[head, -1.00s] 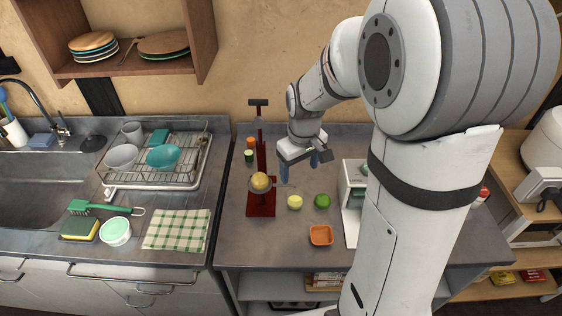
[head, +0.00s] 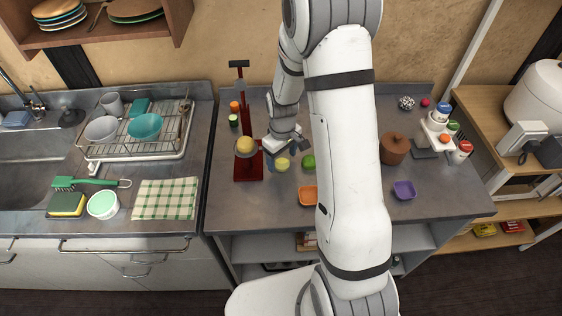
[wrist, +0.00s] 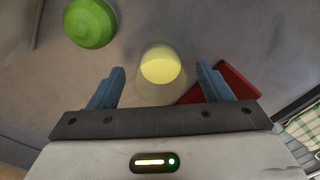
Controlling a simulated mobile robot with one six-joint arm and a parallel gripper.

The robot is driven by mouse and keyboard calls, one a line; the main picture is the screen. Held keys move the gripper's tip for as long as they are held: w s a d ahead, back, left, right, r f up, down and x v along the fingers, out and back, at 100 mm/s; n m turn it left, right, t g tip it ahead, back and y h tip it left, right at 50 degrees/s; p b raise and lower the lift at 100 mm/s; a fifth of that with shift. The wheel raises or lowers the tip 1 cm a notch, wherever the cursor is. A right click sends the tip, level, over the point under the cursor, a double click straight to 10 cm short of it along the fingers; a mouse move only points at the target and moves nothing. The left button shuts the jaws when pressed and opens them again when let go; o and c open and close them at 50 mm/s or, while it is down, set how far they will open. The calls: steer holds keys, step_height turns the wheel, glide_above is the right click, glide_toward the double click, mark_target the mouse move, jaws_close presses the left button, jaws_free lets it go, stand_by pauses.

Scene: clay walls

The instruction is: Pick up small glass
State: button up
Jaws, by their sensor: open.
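The small glass (wrist: 160,88) is clear with a pale yellow content, and stands on the grey counter. In the wrist view it sits just beyond and between the two blue fingers of my gripper (wrist: 161,85), which are open and not touching it. In the head view the glass (head: 282,163) shows beside my gripper (head: 283,152), to the left of a green lime. The fingers are partly hidden there.
The green lime (wrist: 90,22) lies close to the glass. A red juicer stand (head: 248,168) with a yellow fruit is on the left. An orange bowl (head: 308,195) is in front. A brown pot (head: 394,148) and a purple bowl (head: 404,190) are on the right.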

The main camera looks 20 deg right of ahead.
steer(key=shift+f, duration=0.2)
steer(key=shift+c, duration=0.5)
steer(key=c, duration=1)
steer(key=shift+o, duration=0.2)
steer(key=shift+r, duration=0.25)
